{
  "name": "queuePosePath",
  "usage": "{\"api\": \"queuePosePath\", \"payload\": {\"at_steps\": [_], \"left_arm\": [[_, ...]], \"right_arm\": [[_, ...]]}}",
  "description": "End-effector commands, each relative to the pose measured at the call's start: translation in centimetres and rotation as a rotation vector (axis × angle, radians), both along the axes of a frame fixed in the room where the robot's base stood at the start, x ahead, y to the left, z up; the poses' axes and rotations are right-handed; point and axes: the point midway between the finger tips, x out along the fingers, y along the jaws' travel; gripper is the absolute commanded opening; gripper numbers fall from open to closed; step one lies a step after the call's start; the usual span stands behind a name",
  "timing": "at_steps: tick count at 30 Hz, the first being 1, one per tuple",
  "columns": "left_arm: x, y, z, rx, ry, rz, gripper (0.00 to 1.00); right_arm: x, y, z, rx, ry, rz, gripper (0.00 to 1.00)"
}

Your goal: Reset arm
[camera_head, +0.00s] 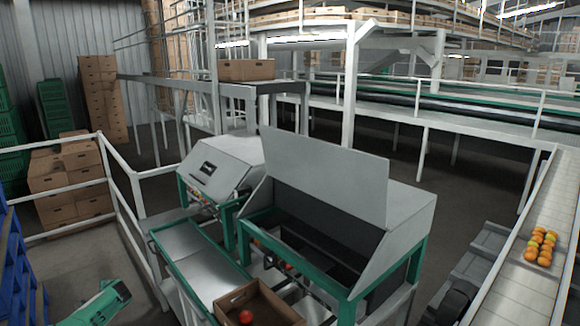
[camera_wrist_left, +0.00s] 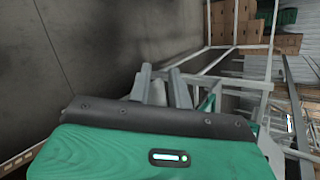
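My left arm shows only as a green link at the bottom left of the head view, beside the white railing. The left gripper is outside the head view. In the left wrist view, my left gripper (camera_wrist_left: 161,72) points away past a dark band and a green housing. Its two grey fingers stand apart, and I see nothing clearly held between them. My right gripper is in neither view.
A cardboard box (camera_head: 228,301) with a red tomato (camera_head: 246,317) stands at the bottom centre, by a green-framed machine (camera_head: 337,282). White railing (camera_head: 119,201) runs at left. Orange and yellow tomatoes (camera_head: 541,246) sit on the right conveyor (camera_head: 522,284). Bare floor (camera_wrist_left: 90,45) shows in the wrist view.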

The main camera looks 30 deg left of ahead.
Motion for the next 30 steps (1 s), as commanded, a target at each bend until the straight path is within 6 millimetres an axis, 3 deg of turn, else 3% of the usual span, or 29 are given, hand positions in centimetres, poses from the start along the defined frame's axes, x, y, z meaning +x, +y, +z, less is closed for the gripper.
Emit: {"api": "queuePosePath", "payload": {"at_steps": [3, 9, 15, 21, 22, 26, 30], "left_arm": [[-4.3, -0.1, -3.6, -0.001, -0.023, -0.017, 0.2], [-11.4, -0.5, -8.4, -0.032, -0.079, -0.044, 0.2], [-18.2, -1.2, -11.6, -0.085, -0.126, -0.056, 0.2], [-24.0, -2.0, -13.4, -0.144, -0.157, -0.058, 0.2], [-24.6, -2.6, -14.1, -0.159, -0.162, -0.055, 0.2], [-25.7, -7.9, -19.6, -0.238, -0.171, -0.02, 0.2], [-27.4, -14.3, -25.1, -0.327, -0.175, 0.016, 0.2]], "right_arm": [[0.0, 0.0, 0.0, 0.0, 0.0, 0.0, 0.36], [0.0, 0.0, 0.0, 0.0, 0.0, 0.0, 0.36], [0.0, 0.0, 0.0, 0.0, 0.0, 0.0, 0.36], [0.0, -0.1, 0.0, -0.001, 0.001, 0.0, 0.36], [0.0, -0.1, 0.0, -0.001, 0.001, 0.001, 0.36], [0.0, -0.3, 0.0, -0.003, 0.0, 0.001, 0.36], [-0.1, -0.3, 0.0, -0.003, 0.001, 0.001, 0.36]]}}
